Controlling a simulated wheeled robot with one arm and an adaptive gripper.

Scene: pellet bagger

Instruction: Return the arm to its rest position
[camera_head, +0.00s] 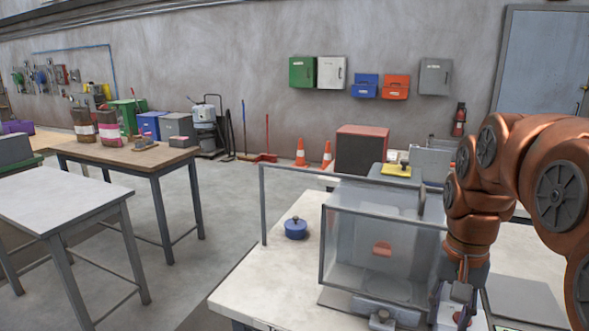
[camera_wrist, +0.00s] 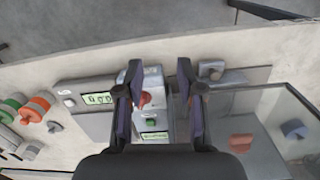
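My copper-coloured arm (camera_head: 480,195) comes in from the right and bends down at the right of the clear-walled machine (camera_head: 375,255). My gripper (camera_head: 461,308) hangs low beside that machine's front right corner; it is partly cut off in the head view. In the wrist view my gripper (camera_wrist: 160,78) has its two dark fingers well apart with nothing held between them. Behind and between the fingers is a grey control box with a red knob (camera_wrist: 145,99) and a green button (camera_wrist: 151,122). I cannot tell how far the fingers are from it.
A lit display (camera_wrist: 99,98) sits left of the fingers, with orange and green round pieces (camera_wrist: 35,108) further left. A blue lidded pot (camera_head: 295,228) stands on the white bench (camera_head: 262,268). The clear box holds a reddish piece (camera_head: 381,248).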

